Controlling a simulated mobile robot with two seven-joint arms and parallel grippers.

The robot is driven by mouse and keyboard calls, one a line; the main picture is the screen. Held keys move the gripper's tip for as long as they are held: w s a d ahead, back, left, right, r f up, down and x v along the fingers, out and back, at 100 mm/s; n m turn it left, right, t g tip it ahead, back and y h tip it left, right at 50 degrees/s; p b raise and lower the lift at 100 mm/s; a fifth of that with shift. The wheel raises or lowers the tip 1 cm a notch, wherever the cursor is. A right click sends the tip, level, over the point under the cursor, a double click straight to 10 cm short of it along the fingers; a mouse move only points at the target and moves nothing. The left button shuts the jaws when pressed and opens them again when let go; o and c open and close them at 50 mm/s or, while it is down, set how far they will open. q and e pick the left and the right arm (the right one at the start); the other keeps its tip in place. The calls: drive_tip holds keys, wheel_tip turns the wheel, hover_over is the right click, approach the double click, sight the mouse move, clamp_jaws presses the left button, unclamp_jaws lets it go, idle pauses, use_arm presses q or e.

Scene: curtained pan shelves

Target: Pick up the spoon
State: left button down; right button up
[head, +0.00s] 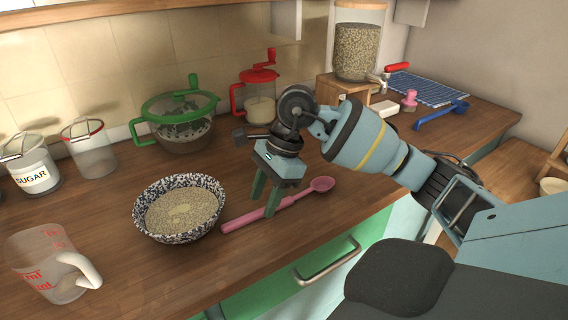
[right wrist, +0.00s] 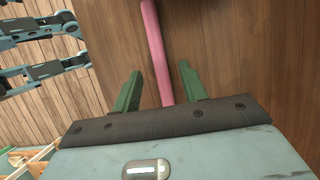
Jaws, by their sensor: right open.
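The pink spoon (head: 245,219) lies on the wooden counter, its handle toward the speckled bowl and its round head to the right. In the right wrist view its handle (right wrist: 154,40) runs from the top edge down between the fingers. My right gripper (head: 262,206) is open, its green fingers pointing down at the spoon's handle. In the right wrist view the open fingers (right wrist: 160,68) stand one on each side of the handle, with gaps on both sides. I cannot tell how far the tips are above the counter. My left gripper is not in view.
A speckled bowl of grain (head: 180,207) stands close left of the handle. A measuring jug (head: 52,262) stands front left. A green-lidded bowl (head: 180,122), red-lidded pot (head: 260,100) and blue scoop (head: 440,112) are farther back. The counter's front edge, above green drawers (head: 300,272), is near the spoon.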

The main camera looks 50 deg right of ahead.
drive_tip(key=shift+x, duration=1)
drive_tip(key=shift+c, duration=1)
clamp_jaws()
drive_tip(key=shift+r, duration=0.1)
